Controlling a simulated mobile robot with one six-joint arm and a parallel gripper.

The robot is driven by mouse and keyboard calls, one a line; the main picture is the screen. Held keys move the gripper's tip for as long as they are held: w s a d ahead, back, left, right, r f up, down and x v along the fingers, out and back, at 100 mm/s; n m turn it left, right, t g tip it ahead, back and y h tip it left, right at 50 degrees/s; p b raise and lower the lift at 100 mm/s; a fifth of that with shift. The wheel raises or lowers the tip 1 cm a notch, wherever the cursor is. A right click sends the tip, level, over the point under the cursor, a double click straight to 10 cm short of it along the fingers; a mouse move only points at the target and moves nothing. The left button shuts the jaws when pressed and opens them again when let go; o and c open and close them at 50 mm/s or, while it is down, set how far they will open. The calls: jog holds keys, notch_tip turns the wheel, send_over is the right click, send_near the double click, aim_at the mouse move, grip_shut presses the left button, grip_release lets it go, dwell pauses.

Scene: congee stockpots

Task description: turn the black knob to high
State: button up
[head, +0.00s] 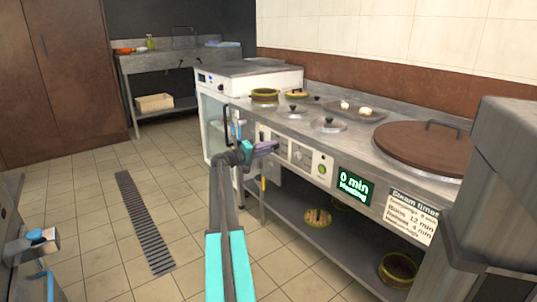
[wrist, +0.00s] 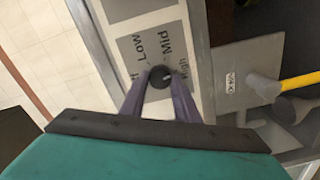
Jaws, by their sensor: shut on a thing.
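The black knob (wrist: 158,77) sits on a grey dial plate (wrist: 128,50) in the wrist view, with the words Low, Mid and High printed around it. Another label at the left is mostly hidden by a finger. My gripper (wrist: 160,82) has its two purple fingers closed on either side of the knob. A small light mark shows on the knob, but I cannot tell which word it points at. In the head view my gripper (head: 272,147) is against the front panel of the steel counter (head: 290,125) and hides the knob.
The panel also carries a green button (head: 321,170) and a display (head: 353,187) reading "0 min Heating". Pots and lids stand on the counter, with a large brown lid (head: 420,148) at the right. A yellow-handled tool (wrist: 300,82) hangs near the gripper.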

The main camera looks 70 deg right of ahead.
jog(key=shift+w+d+r+m+b, duration=0.1)
jog(key=shift+r+m+b, duration=0.05)
jog(key=shift+m+b, duration=0.4)
jog(key=shift+m, duration=0.25)
jog(key=o, duration=1)
jog(key=shift+o, duration=0.2)
jog(key=p+v, duration=0.4)
jog(key=v, duration=0.9)
jog(key=shift+a, duration=0.4)
